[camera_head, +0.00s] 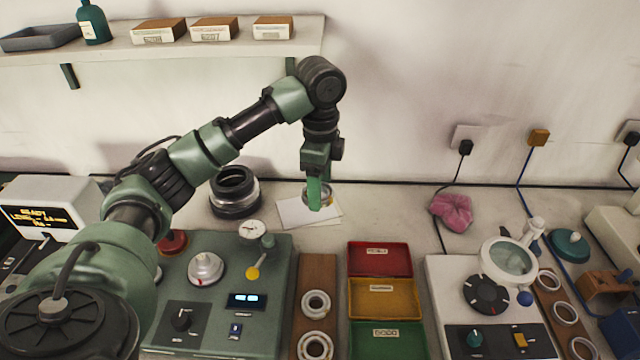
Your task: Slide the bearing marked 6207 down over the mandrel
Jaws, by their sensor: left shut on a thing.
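My left gripper (319,196) points down above the bench behind the coloured trays, shut on a metallic bearing ring (328,193). The ring is partly hidden by the fingers, and no marking on it can be read. It is over or near some white paper (297,213). A round silver piece (205,268) stands on the green instrument (222,311), left of and nearer than the gripper; it may be the mandrel, but I cannot tell for sure. Two more bearings lie on a wooden board (318,270): one bearing (316,303) behind the other (315,345). My right gripper is not in view.
Red (380,259), yellow (383,298) and green (387,340) trays stand right of the board. A dial gauge (251,230) rises at the green instrument's back. A dark ring stack (235,191) stands behind it. A magnifier (509,260) and pink cloth (452,212) are to the right.

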